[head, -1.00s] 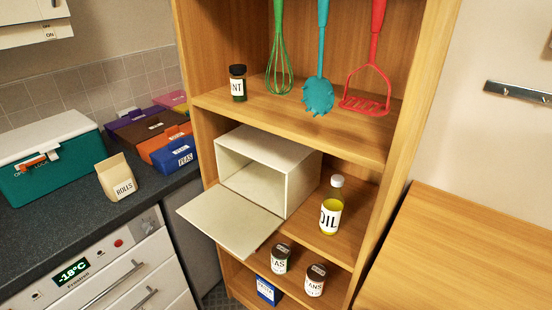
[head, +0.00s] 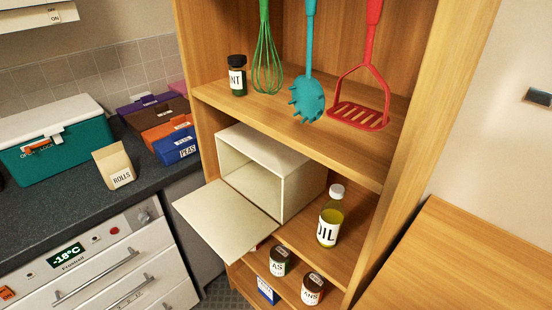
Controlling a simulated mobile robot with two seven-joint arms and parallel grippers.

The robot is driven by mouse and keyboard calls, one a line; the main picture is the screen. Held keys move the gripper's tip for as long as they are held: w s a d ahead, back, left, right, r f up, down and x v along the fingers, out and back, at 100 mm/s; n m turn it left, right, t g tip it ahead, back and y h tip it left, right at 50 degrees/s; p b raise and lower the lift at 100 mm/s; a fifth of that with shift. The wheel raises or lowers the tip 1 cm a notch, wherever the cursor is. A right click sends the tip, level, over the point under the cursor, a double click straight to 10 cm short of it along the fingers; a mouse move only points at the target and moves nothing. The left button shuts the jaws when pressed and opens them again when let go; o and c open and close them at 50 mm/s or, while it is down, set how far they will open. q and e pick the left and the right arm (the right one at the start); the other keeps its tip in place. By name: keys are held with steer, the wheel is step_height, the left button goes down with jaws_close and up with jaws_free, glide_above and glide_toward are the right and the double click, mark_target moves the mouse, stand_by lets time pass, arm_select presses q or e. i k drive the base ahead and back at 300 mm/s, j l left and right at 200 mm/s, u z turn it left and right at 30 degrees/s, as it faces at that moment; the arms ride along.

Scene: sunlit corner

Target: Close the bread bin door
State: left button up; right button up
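The cream bread bin (head: 303,184) stands on the middle shelf of the wooden cupboard. Its door (head: 226,218) is open, hinged at the bottom and lying about flat, sticking out past the shelf's front edge. The inside of the bin that I can see is empty. Neither of my grippers shows in the head view.
An oil bottle (head: 331,216) stands right of the bin. Jars (head: 280,261) and a blue box (head: 267,289) sit on the shelf below. Hanging utensils (head: 307,97) and a jar (head: 237,75) are above. The counter (head: 60,215) at left holds a rolls bag (head: 114,166) and several boxes.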

mark_target(230, 225)
steer(key=j+u, duration=0.1)
steer(key=j, duration=0.6)
steer(key=i+j+u, duration=0.15)
steer(key=j, duration=0.55)
